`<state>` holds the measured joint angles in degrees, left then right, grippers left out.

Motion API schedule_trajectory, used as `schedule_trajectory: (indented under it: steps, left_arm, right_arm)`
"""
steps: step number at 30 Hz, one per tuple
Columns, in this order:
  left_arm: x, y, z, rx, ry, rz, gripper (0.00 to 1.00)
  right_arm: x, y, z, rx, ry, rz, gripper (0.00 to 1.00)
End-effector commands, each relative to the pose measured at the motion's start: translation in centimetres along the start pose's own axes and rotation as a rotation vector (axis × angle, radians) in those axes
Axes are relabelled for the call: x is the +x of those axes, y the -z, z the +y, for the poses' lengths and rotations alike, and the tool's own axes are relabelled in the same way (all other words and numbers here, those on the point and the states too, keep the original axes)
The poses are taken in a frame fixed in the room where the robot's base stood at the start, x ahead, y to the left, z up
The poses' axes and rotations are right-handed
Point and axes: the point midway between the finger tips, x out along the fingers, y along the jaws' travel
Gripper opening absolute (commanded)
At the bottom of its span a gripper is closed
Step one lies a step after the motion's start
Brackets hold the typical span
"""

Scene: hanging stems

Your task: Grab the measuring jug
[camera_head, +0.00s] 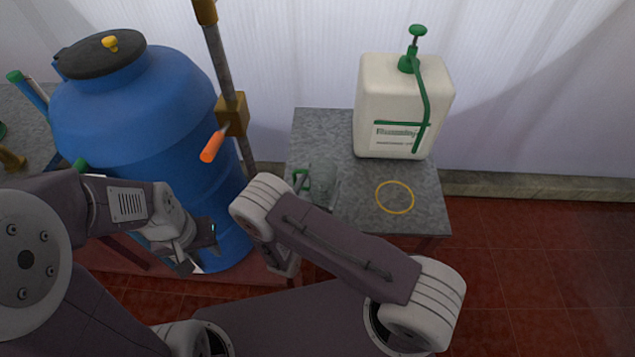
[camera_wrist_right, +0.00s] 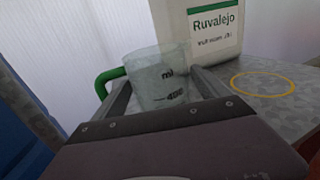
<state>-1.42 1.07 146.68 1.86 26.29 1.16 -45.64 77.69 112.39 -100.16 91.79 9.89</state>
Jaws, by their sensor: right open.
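The measuring jug is clear with dark markings and a green handle. In the head view the jug (camera_head: 323,178) stands at the grey table's left front, partly hidden by my right arm. In the right wrist view the jug (camera_wrist_right: 158,62) is upright straight ahead, its handle to the left. My right gripper (camera_wrist_right: 160,82) is open, with one finger on each side of the jug's lower part; I cannot tell whether they touch it. My left gripper (camera_head: 206,238) is low in front of the blue barrel, away from the jug; its jaws are not clear.
A white canister (camera_head: 402,105) with a green pump stands at the back of the grey table (camera_head: 323,130). A yellow ring (camera_head: 394,197) marks a clear spot in front of it. The blue barrel (camera_head: 140,115) and a pipe with an orange-handled valve (camera_head: 213,145) stand left of the jug.

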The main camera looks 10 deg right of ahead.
Motion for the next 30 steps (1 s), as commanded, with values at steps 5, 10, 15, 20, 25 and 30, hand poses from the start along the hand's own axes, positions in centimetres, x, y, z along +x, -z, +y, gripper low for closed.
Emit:
schedule_trajectory:
  steps: [5, 10, 15, 20, 25, 30]
  left_arm:
    - [-0.1, 0.0, 0.0, 0.0, 0.0, 0.0, 0.36]
    - [-0.1, 0.0, 0.0, 0.0, 0.0, 0.0, 0.36]
    - [-0.1, 0.0, 0.0, 0.0, 0.0, 0.0, 0.36]
    - [-0.1, 0.0, 0.0, 0.0, 0.0, 0.0, 0.36]
    - [-0.6, 0.1, 0.0, 0.0, 0.0, 0.0, 0.36]
    - [-2.7, 0.3, 0.1, 0.0, 0.0, 0.0, 0.36]
  right_arm:
    - [1.7, 0.0, 0.0, 0.001, 0.001, -0.001, 0.85]
    - [1.7, 0.0, 0.0, 0.0, -0.001, -0.001, 0.85]
    - [1.7, 0.0, 0.0, 0.0, 0.0, 0.0, 0.41]
    - [1.7, 0.0, 0.0, 0.001, 0.0, 0.0, 0.3]
    - [1.7, -0.5, 0.0, 0.001, 0.0, 0.0, 0.3]
    - [1.7, -3.0, 0.0, 0.001, 0.0, 0.0, 0.3]
